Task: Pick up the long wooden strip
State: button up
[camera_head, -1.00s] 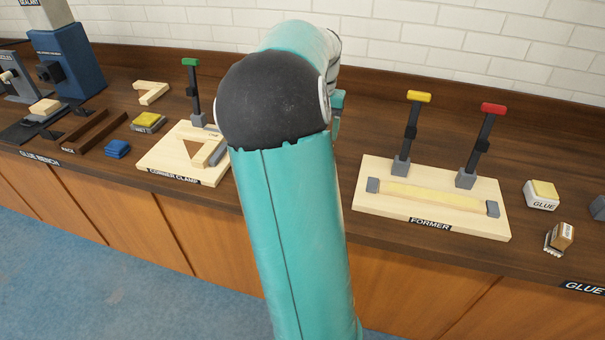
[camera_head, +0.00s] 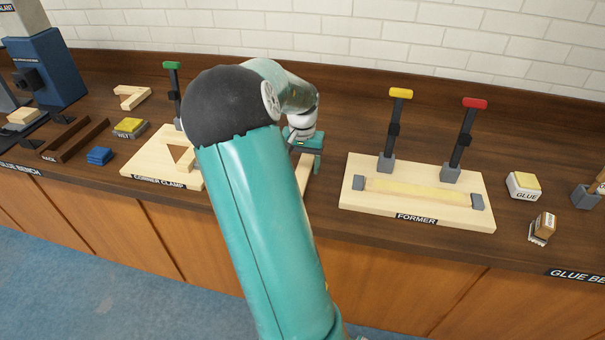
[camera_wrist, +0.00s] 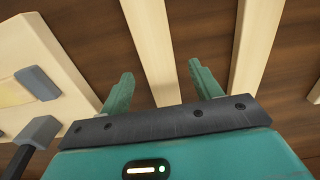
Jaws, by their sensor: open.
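In the wrist view, my gripper (camera_wrist: 160,73) is open, its two green fingers spread apart. A long pale wooden strip (camera_wrist: 150,40) runs between the fingers, with a gap on both sides. A second pale strip (camera_wrist: 257,45) lies roughly alongside, outside the right finger. I cannot tell from the frames how far the fingertips are above the bench. In the head view, my gripper (camera_head: 306,145) is over the bench between the corner clamp board and the former. Part of a pale strip (camera_head: 304,172) shows below it; my arm hides the rest.
The former board (camera_head: 450,213), with yellow- and red-handled clamps, stands right of my gripper. The corner clamp board (camera_head: 150,165) is to the left, partly behind my arm. A glue block (camera_head: 524,188) sits farther right. A white brick wall (camera_head: 420,45) closes the back.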

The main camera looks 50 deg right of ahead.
jog(key=shift+f, duration=0.9)
jog(key=c, duration=1.1)
jog(key=shift+r, duration=0.15)
jog(key=shift+c, duration=0.2)
